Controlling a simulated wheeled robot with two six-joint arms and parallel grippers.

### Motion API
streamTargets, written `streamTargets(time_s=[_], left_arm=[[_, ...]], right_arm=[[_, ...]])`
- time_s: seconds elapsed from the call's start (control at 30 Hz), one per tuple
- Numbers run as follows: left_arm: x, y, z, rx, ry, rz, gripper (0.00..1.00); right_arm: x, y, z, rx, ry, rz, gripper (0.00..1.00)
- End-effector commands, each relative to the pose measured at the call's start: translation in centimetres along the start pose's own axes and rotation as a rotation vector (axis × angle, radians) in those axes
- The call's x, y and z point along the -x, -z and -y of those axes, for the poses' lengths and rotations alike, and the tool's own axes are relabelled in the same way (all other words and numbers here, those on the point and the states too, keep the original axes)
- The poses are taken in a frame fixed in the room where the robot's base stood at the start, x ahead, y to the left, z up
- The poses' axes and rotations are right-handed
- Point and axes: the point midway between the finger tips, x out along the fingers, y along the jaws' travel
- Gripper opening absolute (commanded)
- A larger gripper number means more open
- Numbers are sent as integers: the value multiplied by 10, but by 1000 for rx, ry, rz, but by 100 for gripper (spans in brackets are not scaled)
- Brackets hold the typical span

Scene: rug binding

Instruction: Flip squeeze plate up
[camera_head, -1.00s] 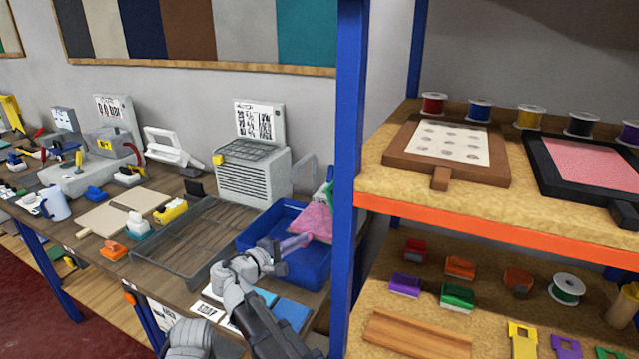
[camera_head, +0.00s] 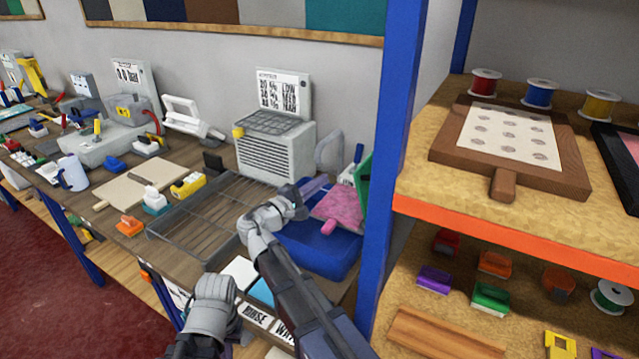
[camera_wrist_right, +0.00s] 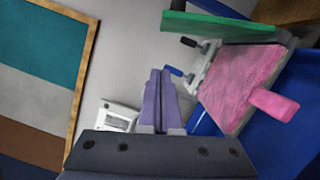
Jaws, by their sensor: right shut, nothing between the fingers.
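A pink plate (camera_head: 342,203) with a pink tab handle (camera_head: 313,229) sits at the blue basin (camera_head: 325,250), in front of an upright green panel (camera_head: 365,182). I take the pink plate to be the squeeze plate. In the right wrist view the pink plate (camera_wrist_right: 235,88) lies right of my fingers, sloping, with its tab (camera_wrist_right: 273,104) at the lower right and the green panel (camera_wrist_right: 220,28) above. My right gripper (camera_head: 320,183), with purple fingers, is shut and empty. In the wrist view its fingertips (camera_wrist_right: 160,75) are apart from the plate. My left gripper is out of view.
A blue shelf post (camera_head: 395,170) and a shelf with spools and a brown frame (camera_head: 510,150) stand close on the right. A wire tray (camera_head: 205,222) and a grey vented box (camera_head: 275,145) lie left of and behind the basin.

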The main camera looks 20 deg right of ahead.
Motion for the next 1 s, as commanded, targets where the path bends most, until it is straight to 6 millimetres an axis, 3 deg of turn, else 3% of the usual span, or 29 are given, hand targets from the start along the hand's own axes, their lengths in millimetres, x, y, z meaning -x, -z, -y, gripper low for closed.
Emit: streamTargets(time_s=[0.3, 0.4, 0.6, 1.0], left_arm=[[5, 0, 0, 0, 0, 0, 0], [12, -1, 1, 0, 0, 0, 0], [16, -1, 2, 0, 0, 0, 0], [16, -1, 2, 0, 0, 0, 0]], right_arm=[[-66, 0, -1, 0, 1, 3, 0], [-67, -20, -1, 0, 1, 2, 0], [-72, -36, -1, 0, 0, 0, 0], [-73, -39, 0, 0, 0, 0, 0]])
